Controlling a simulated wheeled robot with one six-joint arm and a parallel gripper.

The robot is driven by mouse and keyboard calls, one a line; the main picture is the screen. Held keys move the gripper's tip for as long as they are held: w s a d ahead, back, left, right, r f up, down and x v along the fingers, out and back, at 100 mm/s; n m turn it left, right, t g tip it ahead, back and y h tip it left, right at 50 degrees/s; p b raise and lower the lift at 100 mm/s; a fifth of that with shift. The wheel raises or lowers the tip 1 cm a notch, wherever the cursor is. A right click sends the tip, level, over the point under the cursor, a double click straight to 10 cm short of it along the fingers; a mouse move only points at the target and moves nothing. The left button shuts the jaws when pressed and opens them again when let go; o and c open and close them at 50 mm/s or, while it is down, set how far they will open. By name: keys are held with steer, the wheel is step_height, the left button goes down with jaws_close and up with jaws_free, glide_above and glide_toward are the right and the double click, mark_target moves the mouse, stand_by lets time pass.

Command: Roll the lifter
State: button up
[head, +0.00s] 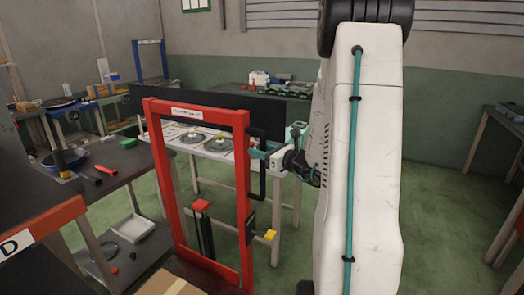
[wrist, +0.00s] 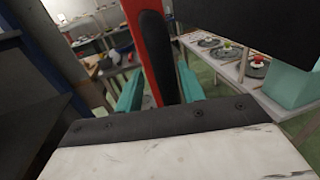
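The lifter is a tall red frame (head: 158,160) with a white label on its top bar, standing upright at the middle left in the head view. A black handle (head: 263,180) sticks out from its right post. My gripper (head: 267,154) is at the upper part of this handle, with teal fingers on both sides of it. In the wrist view the black handle (wrist: 157,55) fills the gap between the teal fingers (wrist: 160,92), and the red post (wrist: 135,15) shows behind. The exact contact is small and partly hidden.
A grey table with pans (head: 215,148) and a long black panel (head: 275,110) stand close behind the lifter. A dark workbench (head: 115,165) with tools is to the left. A cardboard box (head: 170,287) lies at the front. Green floor (head: 440,225) is clear to the right.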

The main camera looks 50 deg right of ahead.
steer(key=shift+s+d, duration=0.3)
steer(key=shift+s, duration=0.1)
steer(key=s, duration=0.7)
steer(key=shift+d, duration=0.25)
